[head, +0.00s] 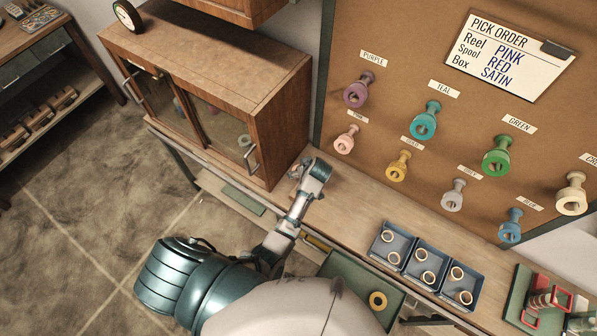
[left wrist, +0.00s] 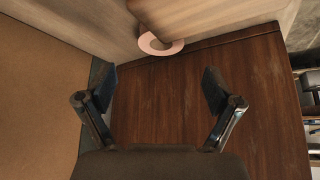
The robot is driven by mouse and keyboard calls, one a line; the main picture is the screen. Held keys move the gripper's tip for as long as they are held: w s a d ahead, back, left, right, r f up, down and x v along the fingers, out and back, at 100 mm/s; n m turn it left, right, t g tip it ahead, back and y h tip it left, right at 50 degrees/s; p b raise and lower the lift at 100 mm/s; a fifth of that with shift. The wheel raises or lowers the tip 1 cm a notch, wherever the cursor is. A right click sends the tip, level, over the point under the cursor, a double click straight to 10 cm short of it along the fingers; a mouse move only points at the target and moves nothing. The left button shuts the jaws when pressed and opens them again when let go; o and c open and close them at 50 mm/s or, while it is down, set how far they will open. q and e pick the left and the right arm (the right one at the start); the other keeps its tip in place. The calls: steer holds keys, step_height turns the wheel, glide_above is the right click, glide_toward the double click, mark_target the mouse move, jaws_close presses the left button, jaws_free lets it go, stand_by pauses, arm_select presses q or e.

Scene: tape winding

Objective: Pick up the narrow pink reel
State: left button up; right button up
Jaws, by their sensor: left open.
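A pale pink ring-shaped reel (left wrist: 160,43) shows at the top middle of the left wrist view, close to the dark wood panel. A light brown wooden piece covers part of its upper side. My left gripper (left wrist: 158,90) is open and empty, with the ring beyond its fingertips and apart from them. In the head view my left gripper (head: 312,172) is over the bench beside the cabinet's right side; the ring cannot be made out there. Another pink reel (head: 345,139) sits on the pegboard. My right gripper is not in view.
The wooden cabinet (head: 215,75) stands left of my gripper. The board (head: 400,60) behind carries several coloured reels and an order card (head: 510,55). Blue bins (head: 425,265) with rings sit on the bench to the right. A green drawer (head: 345,275) holds a yellow ring (head: 378,300).

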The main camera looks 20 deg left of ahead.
arm_select(q)
steer(key=x, duration=0.5)
steer(key=shift+d+f, duration=0.2)
steer(key=shift+f, duration=0.25)
steer(key=shift+a+f, duration=0.2)
steer(key=shift+f, duration=0.05)
steer(key=c, duration=1)
steer(key=shift+c, duration=0.6)
steer(key=shift+r, duration=0.1)
